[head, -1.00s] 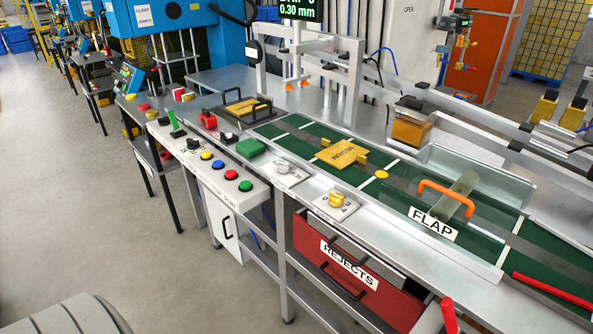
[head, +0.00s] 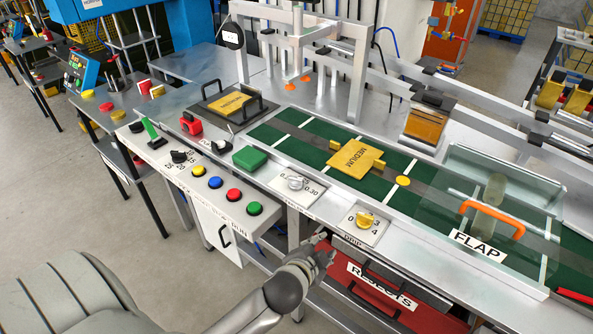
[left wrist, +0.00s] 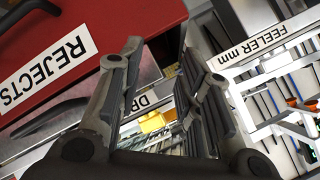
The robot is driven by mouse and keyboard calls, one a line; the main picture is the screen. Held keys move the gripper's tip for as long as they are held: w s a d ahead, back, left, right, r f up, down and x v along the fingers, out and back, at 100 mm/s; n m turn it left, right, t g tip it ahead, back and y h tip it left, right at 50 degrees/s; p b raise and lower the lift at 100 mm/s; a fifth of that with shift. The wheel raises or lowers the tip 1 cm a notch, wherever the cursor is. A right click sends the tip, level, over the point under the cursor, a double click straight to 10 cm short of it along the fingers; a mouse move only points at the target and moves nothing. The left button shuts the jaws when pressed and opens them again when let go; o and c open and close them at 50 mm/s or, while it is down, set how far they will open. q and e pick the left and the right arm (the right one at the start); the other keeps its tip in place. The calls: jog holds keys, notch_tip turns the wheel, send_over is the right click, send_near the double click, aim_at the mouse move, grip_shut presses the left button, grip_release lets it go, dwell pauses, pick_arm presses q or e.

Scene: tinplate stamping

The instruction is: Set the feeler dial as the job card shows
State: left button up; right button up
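The feeler dial (head: 295,183) is a pale plate with a grey knob and a scale ending in 0.30, on the bench's front ledge. Its pointer setting is too small to read. The "FEELER mm" label (left wrist: 280,40) shows upside down in the left wrist view; the grey knob cannot be made out there. My left gripper (head: 321,244) is in front of the ledge, below and right of the feeler dial, near the red drawer. In the left wrist view its fingers (left wrist: 162,58) are apart with nothing between their tips. No readable job card shows. My right gripper is out of view.
The yellow-knobbed drip dial (head: 365,220) sits right of the feeler dial; its knob (left wrist: 152,122) shows beyond my fingers. The red "REJECTS" drawer (head: 415,318) is below. Coloured buttons (head: 215,182) are left. A conveyor (head: 320,130) carries a yellow MEDIUM plate (head: 355,158).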

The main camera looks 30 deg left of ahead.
pick_arm(q)
jog(key=w+d+r+m+t+h, duration=0.35)
jog(key=w+r+m, duration=0.2)
jog(key=r, duration=0.35)
jog(key=w+d+r+m+t+h, duration=0.2)
jog(key=w+r+m+t, duration=0.35)
jog(key=r, duration=0.45)
jog(key=w+d+r+m+g+h, duration=0.2)
jog(key=d+r+m+h, duration=0.35)
jog(key=m, duration=0.35)
jog(key=m+g+y, duration=0.9)
jog(key=m+g, duration=0.9)
jog(key=m, duration=0.5)
send_over(296, 177)
notch_tip(296, 177, down, 8)
notch_tip(296, 177, down, 10)
jog(key=p, duration=0.3)
jog(key=shift+r, duration=0.25)
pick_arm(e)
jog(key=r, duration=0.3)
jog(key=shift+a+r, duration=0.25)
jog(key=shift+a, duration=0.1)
